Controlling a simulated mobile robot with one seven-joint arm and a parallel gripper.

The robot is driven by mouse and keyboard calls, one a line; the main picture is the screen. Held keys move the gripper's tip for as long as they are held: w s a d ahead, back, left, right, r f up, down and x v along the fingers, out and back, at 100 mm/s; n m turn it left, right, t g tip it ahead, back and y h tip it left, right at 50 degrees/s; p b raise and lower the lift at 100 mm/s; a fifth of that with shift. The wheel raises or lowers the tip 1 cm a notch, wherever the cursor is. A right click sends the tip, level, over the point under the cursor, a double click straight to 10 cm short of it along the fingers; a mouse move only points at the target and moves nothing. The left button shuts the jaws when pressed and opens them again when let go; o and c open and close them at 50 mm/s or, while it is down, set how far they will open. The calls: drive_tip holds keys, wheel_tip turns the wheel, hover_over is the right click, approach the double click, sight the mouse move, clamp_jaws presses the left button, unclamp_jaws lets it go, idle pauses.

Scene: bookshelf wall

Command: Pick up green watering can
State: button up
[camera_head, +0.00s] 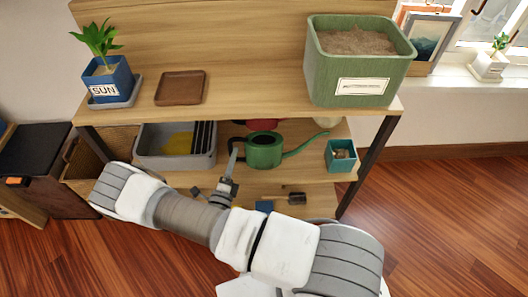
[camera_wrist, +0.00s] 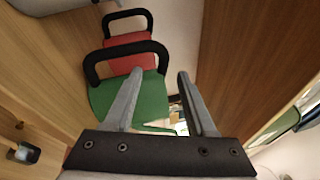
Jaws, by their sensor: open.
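The green watering can (camera_head: 264,152) stands on the middle shelf, its long spout pointing right. In the wrist view its green body (camera_wrist: 151,101) and black arched handle (camera_wrist: 126,47) show ahead of the fingers. My gripper (camera_wrist: 159,74) is open; its left finger covers part of the can and its right finger is just right of it. One side of the handle shows between the fingertips in the picture; how far ahead it lies, I cannot tell. In the head view my gripper (camera_head: 232,160) is at the can's left side, and the fingertips are hard to make out.
A red can (camera_wrist: 128,62) with a black handle is behind the green one. A grey bin (camera_head: 176,160) stands left and a teal pot (camera_head: 341,156) right on the same shelf. The wooden tabletop (camera_head: 250,92) is above, holding a large green planter (camera_head: 358,75).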

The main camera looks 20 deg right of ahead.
drive_tip(key=b+x, duration=0.2)
drive_tip(key=x, duration=0.8)
drive_tip(key=shift+d+r, duration=0.3)
drive_tip(key=shift+r, duration=0.1)
drive_tip(key=shift+s, duration=0.1)
clamp_jaws()
idle(0.7)
drive_tip(key=shift+r, duration=0.1)
